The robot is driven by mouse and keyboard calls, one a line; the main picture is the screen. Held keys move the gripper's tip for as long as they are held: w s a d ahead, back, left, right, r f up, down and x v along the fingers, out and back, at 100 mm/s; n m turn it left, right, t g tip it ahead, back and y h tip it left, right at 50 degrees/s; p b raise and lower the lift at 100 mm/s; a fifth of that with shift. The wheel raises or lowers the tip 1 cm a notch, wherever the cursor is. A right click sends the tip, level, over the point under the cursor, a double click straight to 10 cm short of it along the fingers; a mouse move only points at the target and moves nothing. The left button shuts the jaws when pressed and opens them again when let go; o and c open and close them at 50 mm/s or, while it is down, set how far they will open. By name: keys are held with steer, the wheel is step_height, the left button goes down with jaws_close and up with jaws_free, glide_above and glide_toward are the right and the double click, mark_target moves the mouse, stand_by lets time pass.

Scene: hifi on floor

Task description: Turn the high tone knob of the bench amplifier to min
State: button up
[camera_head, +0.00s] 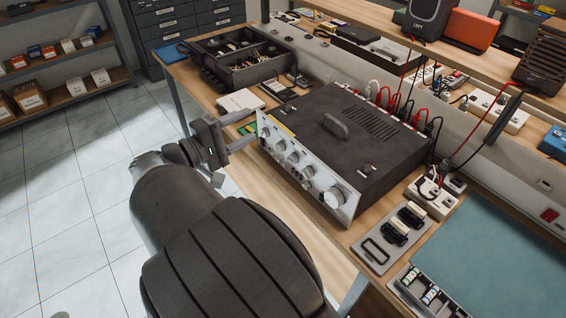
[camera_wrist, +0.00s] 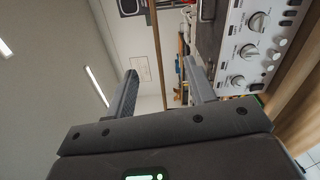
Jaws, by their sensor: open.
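The bench amplifier (camera_head: 352,130) is a dark box with a silver front panel (camera_head: 318,187) on the wooden bench. The panel carries a row of silver knobs, including a large one (camera_head: 334,197) at its near end. Several knobs (camera_wrist: 248,51) also show at the right of the wrist view, beside the right finger. My gripper (camera_head: 236,130) is at the panel's far-left end in the head view. In the wrist view my gripper (camera_wrist: 160,70) is open and empty, its fingers apart from the knobs.
Red and black cables (camera_head: 395,100) rise behind the amplifier. A dark parts box (camera_head: 240,65) stands farther back on the bench. A black-and-white component tray (camera_head: 393,237) and a teal mat (camera_head: 500,260) lie at the right. Open floor (camera_head: 60,190) is at the left.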

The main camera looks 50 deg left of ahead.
glide_toward(288, 160)
steer(key=w, duration=0.8)
steer(key=shift+w+a, duration=0.1)
steer(key=shift+c, duration=0.2)
steer(key=c, duration=0.9)
